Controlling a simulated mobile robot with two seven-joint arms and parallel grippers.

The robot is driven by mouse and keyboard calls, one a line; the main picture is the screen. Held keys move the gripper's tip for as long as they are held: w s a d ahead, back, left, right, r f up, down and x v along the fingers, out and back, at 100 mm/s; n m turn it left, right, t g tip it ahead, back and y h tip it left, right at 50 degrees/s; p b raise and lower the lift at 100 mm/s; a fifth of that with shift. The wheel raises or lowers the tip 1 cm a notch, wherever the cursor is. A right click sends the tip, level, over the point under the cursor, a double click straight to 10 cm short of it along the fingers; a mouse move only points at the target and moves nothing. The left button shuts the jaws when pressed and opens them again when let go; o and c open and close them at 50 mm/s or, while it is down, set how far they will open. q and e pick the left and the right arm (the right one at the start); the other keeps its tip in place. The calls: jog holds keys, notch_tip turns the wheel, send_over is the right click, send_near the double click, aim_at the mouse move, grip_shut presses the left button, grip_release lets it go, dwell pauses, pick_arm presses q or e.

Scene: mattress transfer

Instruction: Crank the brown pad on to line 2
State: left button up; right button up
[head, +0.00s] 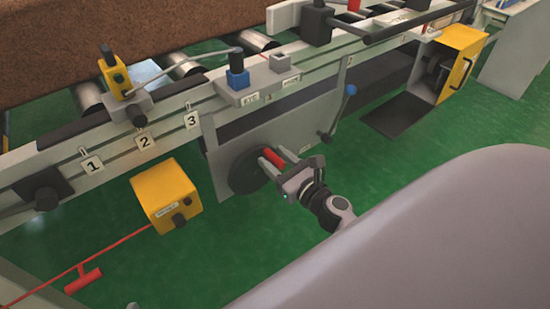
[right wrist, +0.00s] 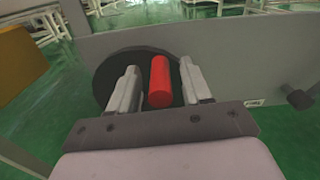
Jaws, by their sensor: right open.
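The brown pad (head: 120,40) lies on the rollers at the upper left of the head view. Number plates 1 (head: 92,165), 2 (head: 144,141) and 3 (head: 191,120) sit along the front rail. The crank is a dark round wheel (head: 246,172) with a red handle (head: 274,158); the handle also shows in the right wrist view (right wrist: 160,82). My right gripper (head: 275,162) is open, with one finger on each side of the red handle. A gap shows on both sides in the right wrist view. My left gripper is out of view.
A yellow stop or pointer (head: 114,74) stands on the rail above plate 2. A blue-based knob block (head: 238,75) is right of it. A yellow box (head: 165,195) hangs below the rail, left of the wheel.

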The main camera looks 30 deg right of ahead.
jog(key=shift+w, duration=0.3)
grip_shut()
jog(key=shift+w+d+f+m+p, duration=0.1)
jog(key=shift+d+f+m, duration=0.2)
jog(key=shift+m, duration=0.45)
jog(key=shift+s+d+f+m+p, duration=0.15)
jog(key=shift+d+f+m, duration=0.15)
jog(key=shift+m, duration=0.4)
jog(key=shift+w+d+f+m+p, duration=0.1)
jog(key=shift+w+d+f+m, duration=0.2)
jog(key=shift+m, duration=0.45)
jog(key=shift+s+r, duration=0.1)
jog(key=shift+s, duration=0.1)
grip_release()
